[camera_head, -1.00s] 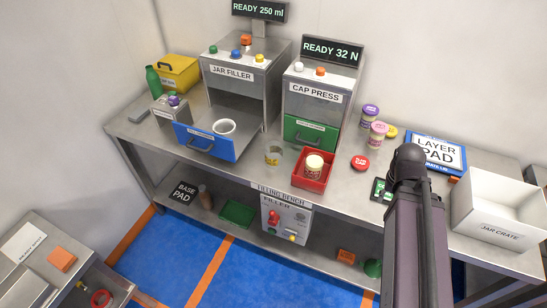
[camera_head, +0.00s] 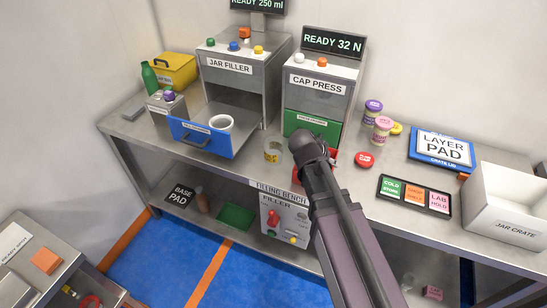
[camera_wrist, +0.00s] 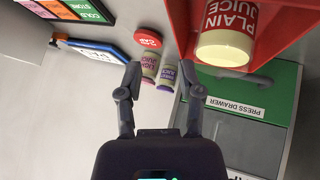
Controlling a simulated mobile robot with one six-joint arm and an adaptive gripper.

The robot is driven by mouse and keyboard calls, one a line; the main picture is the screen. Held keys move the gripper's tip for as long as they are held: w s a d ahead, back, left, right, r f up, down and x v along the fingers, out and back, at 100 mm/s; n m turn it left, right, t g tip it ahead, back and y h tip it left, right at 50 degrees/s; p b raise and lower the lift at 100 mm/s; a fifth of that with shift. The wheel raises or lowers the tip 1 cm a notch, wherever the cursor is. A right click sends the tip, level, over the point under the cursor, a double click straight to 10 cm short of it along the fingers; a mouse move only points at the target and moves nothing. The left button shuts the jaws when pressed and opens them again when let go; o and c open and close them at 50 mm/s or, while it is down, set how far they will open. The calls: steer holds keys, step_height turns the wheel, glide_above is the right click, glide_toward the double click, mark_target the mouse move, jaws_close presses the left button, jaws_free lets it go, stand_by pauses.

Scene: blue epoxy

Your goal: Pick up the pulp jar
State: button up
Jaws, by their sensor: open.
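Two capped jars stand right of the cap press, one with a purple lid (camera_head: 371,115) and one with a pink lid (camera_head: 380,133). Their labels are too small to tell which is the pulp jar. Both also show in the wrist view, the pink-lid jar (camera_wrist: 150,66) and the purple-lid jar (camera_wrist: 168,74), beyond my gripper (camera_wrist: 163,80). My gripper is open, with nothing between its fingers. In the head view my arm's end hides most of the red tray. In the wrist view a jar labelled PLAIN JUICE (camera_wrist: 226,38) sits in that red tray (camera_wrist: 278,30).
The cap press (camera_head: 322,85) with its green drawer (camera_head: 305,122) stands behind my arm. A red cap (camera_head: 364,159), layer pad (camera_head: 442,148), label board (camera_head: 414,196) and white jar crate (camera_head: 505,212) lie right.

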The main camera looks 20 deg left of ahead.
steer(key=a+t+b, duration=0.3)
steer(key=a+t, duration=0.1)
steer(key=a, duration=1.1)
steer(key=t+y+b, duration=0.2)
steer(key=t+b, duration=0.1)
glide_toward(273, 151)
steer(key=a+r, duration=0.3)
steer(key=a, duration=0.1)
steer(key=shift+a+r, duration=0.25)
steer(key=shift+w+f, duration=0.1)
steer(key=b+x, duration=0.3)
steer(key=x, duration=0.5)
steer(key=shift+w, duration=0.2)
steer(key=shift+f, duration=0.1)
